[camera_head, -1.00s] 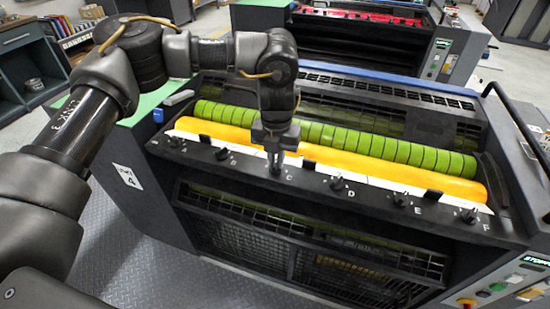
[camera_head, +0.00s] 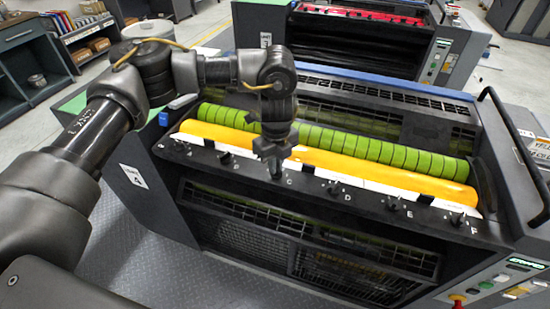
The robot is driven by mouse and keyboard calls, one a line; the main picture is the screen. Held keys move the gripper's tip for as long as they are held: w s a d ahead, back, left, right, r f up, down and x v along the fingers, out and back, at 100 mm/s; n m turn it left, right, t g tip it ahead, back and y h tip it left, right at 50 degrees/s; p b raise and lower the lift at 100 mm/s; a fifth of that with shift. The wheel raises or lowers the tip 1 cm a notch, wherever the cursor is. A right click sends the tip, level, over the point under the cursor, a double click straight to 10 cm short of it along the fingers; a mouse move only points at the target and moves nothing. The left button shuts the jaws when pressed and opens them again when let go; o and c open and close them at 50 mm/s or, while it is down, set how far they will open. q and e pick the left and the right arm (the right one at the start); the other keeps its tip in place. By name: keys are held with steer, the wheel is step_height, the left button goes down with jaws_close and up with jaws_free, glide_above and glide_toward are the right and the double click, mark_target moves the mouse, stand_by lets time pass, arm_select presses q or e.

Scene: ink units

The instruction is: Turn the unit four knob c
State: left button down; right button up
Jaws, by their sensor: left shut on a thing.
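Unit four (camera_head: 136,176), marked with a 4 label, is a dark ink unit with a row of small black knobs along its front ledge, lettered up to F. My left gripper (camera_head: 275,172) points down at the ledge beside the letter C and is shut on knob C, which its fingers mostly hide. Knob D (camera_head: 335,188), knob E (camera_head: 393,203) and knob F (camera_head: 458,219) stand free to the right. Another knob (camera_head: 225,157) stands to the left. My right gripper is not in view.
A yellow roller (camera_head: 330,162) and a green ribbed roller (camera_head: 345,145) lie just behind the knobs. A black handrail (camera_head: 520,150) and a button panel (camera_head: 495,285) are at the right. Another unit with a red roller (camera_head: 370,15) stands behind.

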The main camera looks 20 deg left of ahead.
arm_select(q)
steer(key=shift+r+n+p, duration=0.1)
steer(key=shift+n+p, duration=1)
steer(key=shift+n, duration=0.8)
steer(key=c, duration=1.5)
jaws_free()
steer(key=shift+a, duration=0.1)
step_height(320, 180, up, 11)
steer(key=b, duration=0.2)
steer(key=shift+f, duration=0.2)
